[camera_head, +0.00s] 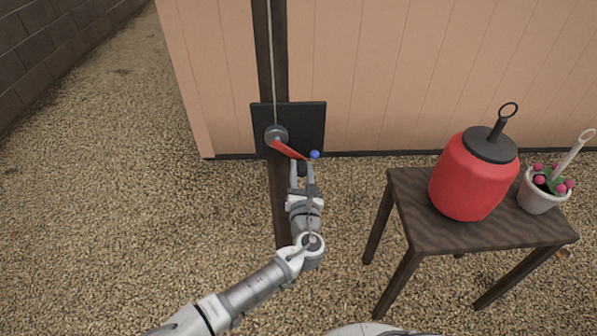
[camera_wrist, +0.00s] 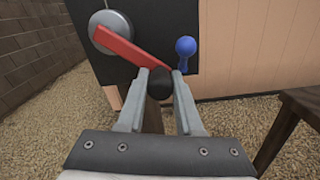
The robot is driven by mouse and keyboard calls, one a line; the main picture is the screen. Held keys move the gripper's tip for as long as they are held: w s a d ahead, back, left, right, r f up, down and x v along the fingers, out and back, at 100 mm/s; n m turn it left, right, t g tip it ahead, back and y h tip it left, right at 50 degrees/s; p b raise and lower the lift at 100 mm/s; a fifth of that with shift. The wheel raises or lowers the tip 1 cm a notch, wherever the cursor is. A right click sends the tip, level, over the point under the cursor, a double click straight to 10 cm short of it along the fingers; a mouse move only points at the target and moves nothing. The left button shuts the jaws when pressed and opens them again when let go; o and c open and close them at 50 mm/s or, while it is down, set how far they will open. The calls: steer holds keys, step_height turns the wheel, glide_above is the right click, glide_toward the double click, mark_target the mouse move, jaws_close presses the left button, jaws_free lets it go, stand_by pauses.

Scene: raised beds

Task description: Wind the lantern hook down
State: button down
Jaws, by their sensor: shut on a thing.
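A winch is fixed to the dark post, with a round grey hub (camera_head: 277,135) on a black plate (camera_head: 310,118). A red crank arm (camera_head: 289,149) slants down and right from the hub. At its outer end is a black handle (camera_wrist: 160,85). My gripper (camera_head: 302,170) is shut on this handle; in the wrist view the fingers (camera_wrist: 160,78) sit on either side of it. A blue knob (camera_wrist: 185,48) stands just right of the crank's end, on the plate's right side. A thin cord (camera_head: 270,50) runs up the post from the hub. The lantern hook is out of view.
A dark wooden table (camera_head: 425,232) stands at right, bearing a red lantern (camera_head: 467,185) with a black ringed top and a white flowerpot (camera_head: 540,195). A peach panelled wall (camera_head: 400,70) is behind the post. Gravel at left is clear.

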steer(key=shift+d+r+n, duration=0.35)
steer(key=shift+n, duration=0.05)
steer(key=c, duration=0.6)
jaws_free()
steer(key=shift+s+a, duration=0.1)
steer(key=shift+s, duration=0.35)
steer(key=shift+s+p, duration=0.4)
steer(key=shift+s, duration=2.9)
